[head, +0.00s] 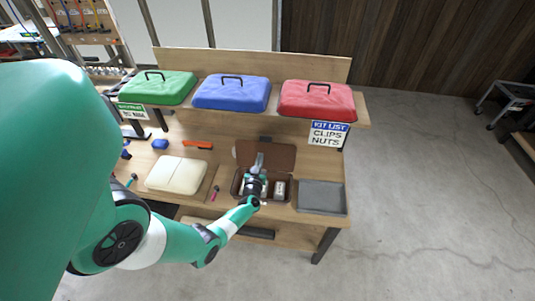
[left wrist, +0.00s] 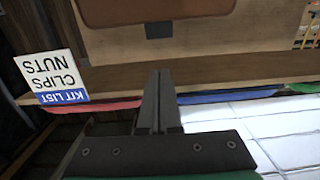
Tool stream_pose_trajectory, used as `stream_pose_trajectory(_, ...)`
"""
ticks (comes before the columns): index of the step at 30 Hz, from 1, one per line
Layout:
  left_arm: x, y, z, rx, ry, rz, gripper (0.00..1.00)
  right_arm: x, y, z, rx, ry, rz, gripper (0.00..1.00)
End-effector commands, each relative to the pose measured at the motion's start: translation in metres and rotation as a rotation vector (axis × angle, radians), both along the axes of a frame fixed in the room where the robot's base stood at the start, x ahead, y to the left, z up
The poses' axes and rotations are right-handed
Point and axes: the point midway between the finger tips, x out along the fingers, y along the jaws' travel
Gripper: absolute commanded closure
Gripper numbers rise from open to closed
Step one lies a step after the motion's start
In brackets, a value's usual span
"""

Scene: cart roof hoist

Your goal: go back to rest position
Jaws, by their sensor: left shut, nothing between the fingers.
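My left arm comes in from the left in the head view and ends at my left gripper (head: 260,158), over the open brown case (head: 236,186) on the bench. The gripper's fingers point toward the raised brown lid (head: 283,155). In the left wrist view the two fingers (left wrist: 159,74) are together with nothing between them, and the brown lid (left wrist: 150,10) shows at the top edge. The case holds a white item (head: 280,188); the gripper hides part of the inside. My right gripper is in neither view.
A shelf behind carries green (head: 158,88), blue (head: 231,93) and red (head: 317,101) cases and a kit list sign (head: 328,133). A grey tray (head: 322,197) lies right of the brown case. A cream case (head: 176,175) lies left. Open floor is at the right.

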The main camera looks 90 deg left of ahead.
Motion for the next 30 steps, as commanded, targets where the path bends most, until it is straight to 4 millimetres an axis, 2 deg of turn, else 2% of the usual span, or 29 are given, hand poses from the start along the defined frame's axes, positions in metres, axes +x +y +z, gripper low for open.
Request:
stream_pose_trajectory(3,-0.001,-0.006,0.002,0.001,0.000,0.000,1.00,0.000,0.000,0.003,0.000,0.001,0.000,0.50)
stream_pose_trajectory(14,-0.001,-0.006,0.001,0.001,0.000,0.000,1.00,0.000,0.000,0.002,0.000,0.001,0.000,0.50)
stream_pose_trajectory(17,0.010,-0.011,0.004,0.002,-0.001,-0.024,1.00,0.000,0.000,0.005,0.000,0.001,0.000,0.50)
stream_pose_trajectory(19,0.033,-0.016,0.015,0.015,-0.012,-0.068,1.00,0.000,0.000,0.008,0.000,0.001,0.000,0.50)
stream_pose_trajectory(20,0.048,-0.019,0.023,0.023,-0.020,-0.093,1.00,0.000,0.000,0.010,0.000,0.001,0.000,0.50)
stream_pose_trajectory(23,0.107,-0.030,0.067,0.081,-0.072,-0.191,1.00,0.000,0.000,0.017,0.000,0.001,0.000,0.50)
stream_pose_trajectory(24,0.131,-0.036,0.092,0.117,-0.103,-0.230,1.00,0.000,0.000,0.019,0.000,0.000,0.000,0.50)
stream_pose_trajectory(26,0.166,-0.048,0.132,0.176,-0.149,-0.290,1.00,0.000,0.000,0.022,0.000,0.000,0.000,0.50)
stream_pose_trajectory(30,0.236,-0.090,0.228,0.312,-0.252,-0.439,1.00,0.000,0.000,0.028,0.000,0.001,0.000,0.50)
